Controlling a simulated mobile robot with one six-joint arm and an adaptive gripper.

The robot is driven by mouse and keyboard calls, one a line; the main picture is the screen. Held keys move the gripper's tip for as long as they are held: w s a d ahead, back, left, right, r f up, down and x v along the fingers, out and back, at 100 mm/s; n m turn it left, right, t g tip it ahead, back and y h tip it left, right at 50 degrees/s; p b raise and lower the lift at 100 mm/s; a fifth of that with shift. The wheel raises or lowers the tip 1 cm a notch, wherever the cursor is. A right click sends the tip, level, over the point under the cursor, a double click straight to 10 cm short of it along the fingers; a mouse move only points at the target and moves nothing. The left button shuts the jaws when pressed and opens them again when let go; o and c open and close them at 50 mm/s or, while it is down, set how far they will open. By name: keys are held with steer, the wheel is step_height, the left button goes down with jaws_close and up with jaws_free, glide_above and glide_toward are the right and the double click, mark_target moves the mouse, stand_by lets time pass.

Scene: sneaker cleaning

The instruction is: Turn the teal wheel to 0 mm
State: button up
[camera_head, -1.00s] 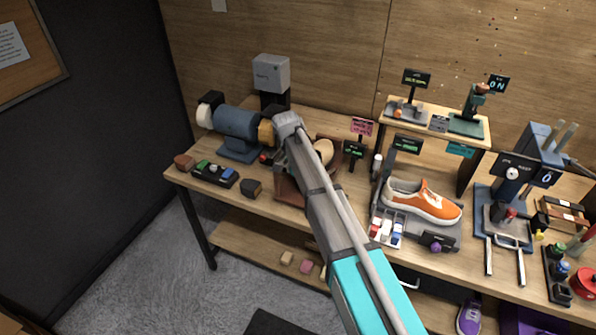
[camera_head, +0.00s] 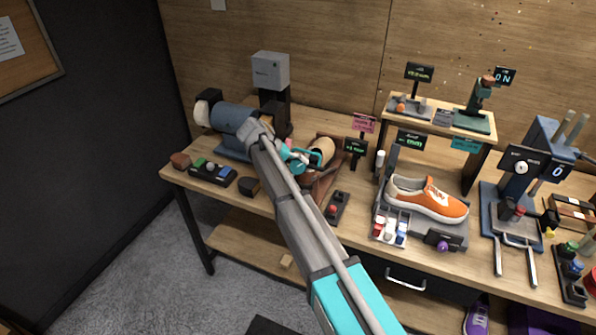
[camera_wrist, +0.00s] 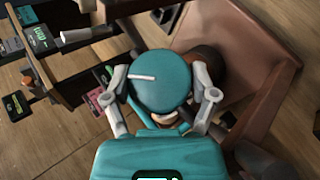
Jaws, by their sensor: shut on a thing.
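The teal wheel (camera_wrist: 163,82) is a round knob with a white line across its face in the wrist view. The line runs nearly level, toward the left rim. My gripper (camera_wrist: 160,92) is shut on the wheel, one grey finger at each side of the rim. In the head view, the wheel (camera_head: 302,161) is small and partly hidden by my gripper, beside a brown stand (camera_head: 322,185) with a tan rounded form (camera_head: 322,150). A small dark display (camera_head: 356,148) with green text stands right of it; its number is too small to read.
A blue machine with rollers (camera_head: 232,118) stands left of my arm. An orange sneaker (camera_head: 427,197) lies on a grey stand to the right. A small dark control box with a red knob (camera_head: 336,208) sits at the table front. A raised shelf (camera_head: 437,112) holds other devices.

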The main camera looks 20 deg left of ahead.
stand_by(0.4)
steer(key=o, duration=1)
